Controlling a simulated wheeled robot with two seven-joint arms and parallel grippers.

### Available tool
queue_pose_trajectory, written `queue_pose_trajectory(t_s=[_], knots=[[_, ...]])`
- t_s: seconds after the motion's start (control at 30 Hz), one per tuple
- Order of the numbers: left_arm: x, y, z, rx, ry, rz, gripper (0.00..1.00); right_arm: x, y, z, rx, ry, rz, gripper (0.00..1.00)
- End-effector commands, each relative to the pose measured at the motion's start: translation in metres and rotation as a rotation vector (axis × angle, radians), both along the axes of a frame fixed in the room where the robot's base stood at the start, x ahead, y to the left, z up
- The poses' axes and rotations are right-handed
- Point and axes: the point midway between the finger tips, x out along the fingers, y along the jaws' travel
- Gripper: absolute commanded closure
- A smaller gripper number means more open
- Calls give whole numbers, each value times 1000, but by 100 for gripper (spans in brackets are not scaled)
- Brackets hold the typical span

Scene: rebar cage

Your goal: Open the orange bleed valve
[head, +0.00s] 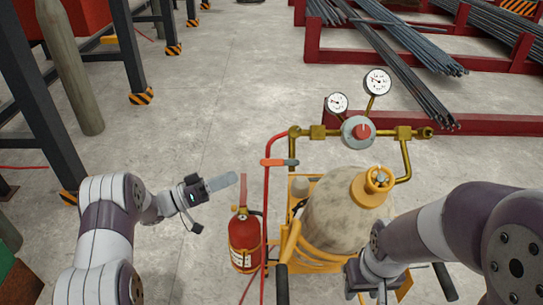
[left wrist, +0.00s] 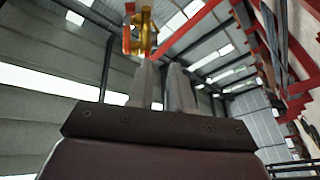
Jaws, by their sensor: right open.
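The orange bleed valve (head: 272,162) is a small lever, orange with a grey end, lying across the red hose below the left end of the brass pipe. My left gripper (head: 230,180) is to the left of the lever and a little nearer, apart from it, fingers pointing right. In the left wrist view its two fingers (left wrist: 164,78) stand slightly parted with nothing between them. A brass fitting with an orange part (left wrist: 140,32) shows beyond the fingertips there. My right gripper (head: 384,288) is open, low in front of the cart, partly hidden by my right arm.
A yellow cart (head: 318,264) carries a beige gas cylinder (head: 335,215) with a yellow handwheel (head: 379,179). A regulator (head: 358,131) with two gauges sits above. A red fire extinguisher (head: 244,240) stands below my left gripper.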

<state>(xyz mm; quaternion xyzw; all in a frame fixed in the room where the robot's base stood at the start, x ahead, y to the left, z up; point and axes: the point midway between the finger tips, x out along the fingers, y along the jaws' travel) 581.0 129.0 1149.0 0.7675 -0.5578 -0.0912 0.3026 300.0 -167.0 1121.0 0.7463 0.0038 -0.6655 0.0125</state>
Motion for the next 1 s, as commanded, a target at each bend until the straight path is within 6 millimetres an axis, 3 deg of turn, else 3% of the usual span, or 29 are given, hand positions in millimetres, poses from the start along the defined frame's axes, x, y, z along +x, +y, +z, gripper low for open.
queue_pose_trajectory(t_s=[0.1, 0.17, 0.27, 0.5, 0.7, 1.0], knots=[[-22, -3, 21, -120, 51, -134, 80, 0, 0, 0, 0, 0, -1, 57], [-23, -5, 27, -148, 75, -154, 80, 0, 0, 2, 0, 0, -1, 57], [-20, -18, 33, -149, 88, -156, 80, 0, 0, 12, 0, 0, -1, 57], [-5, -74, 55, -147, 86, -154, 80, 0, 0, 43, 0, 0, 0, 57], [5, -108, 63, -148, 84, -150, 80, 0, 1, 58, 0, 0, 0, 57], [9, -119, 63, -147, 84, -147, 80, 0, 1, 59, 0, 0, -1, 57]])
